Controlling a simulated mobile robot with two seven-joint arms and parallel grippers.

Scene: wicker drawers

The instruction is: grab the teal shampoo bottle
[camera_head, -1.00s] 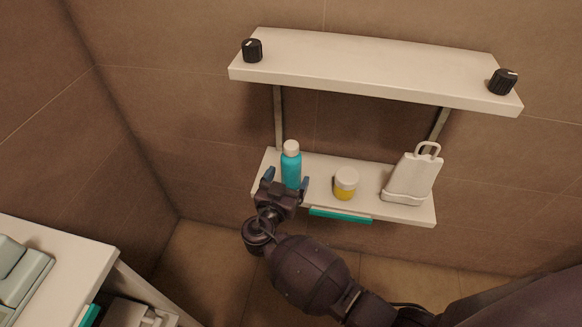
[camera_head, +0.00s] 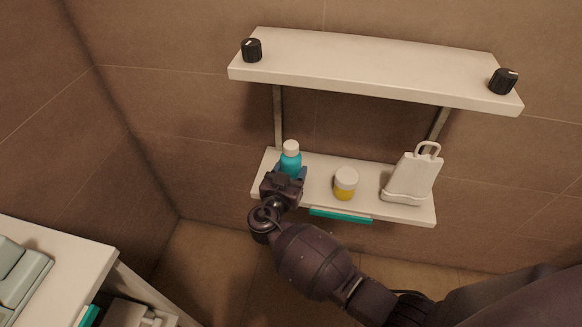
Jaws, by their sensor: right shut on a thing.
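The teal shampoo bottle (camera_head: 290,161) with a white cap stands upright on the left part of the lower shelf (camera_head: 318,173). My right gripper (camera_head: 288,174) is at the bottle from the front and is shut on its lower body. The gripper hides the bottle's base and most of its own fingers; a blue fingertip shows at the bottle's right side. My left gripper is not in view.
On the lower shelf, a yellow jar with a white lid (camera_head: 345,184) stands right of the bottle, and a white bag-shaped holder (camera_head: 413,176) stands farther right. An upper shelf (camera_head: 370,70) overhangs behind. A white cabinet (camera_head: 70,255) is at lower left.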

